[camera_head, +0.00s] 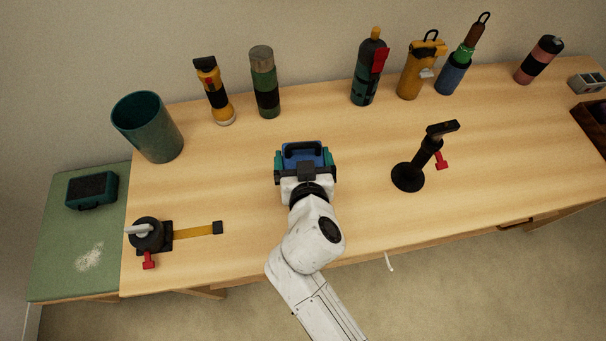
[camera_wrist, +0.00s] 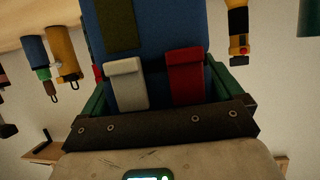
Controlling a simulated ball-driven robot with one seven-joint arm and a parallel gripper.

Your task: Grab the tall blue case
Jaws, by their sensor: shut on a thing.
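The blue case (camera_head: 318,155) is at the middle of the table in the head view, with a dark handle on its top. In the wrist view the blue case (camera_wrist: 182,35) fills the upper middle, with one white and one red latch facing the camera and a dark olive patch above them. My gripper (camera_head: 305,164) is shut on the case, with teal fingers at its left and right sides. The gripper (camera_wrist: 160,92) shows in the wrist view too. The lower part of the case is hidden, and I cannot tell whether it touches the table.
A black stand (camera_head: 408,176) with a red clip is to the right. A tape-like tool (camera_head: 150,236) lies left, below a teal bin (camera_head: 147,127). Several bottles and torches line the back, including a yellow torch (camera_head: 214,92). Bare wood (camera_head: 230,180) surrounds the case.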

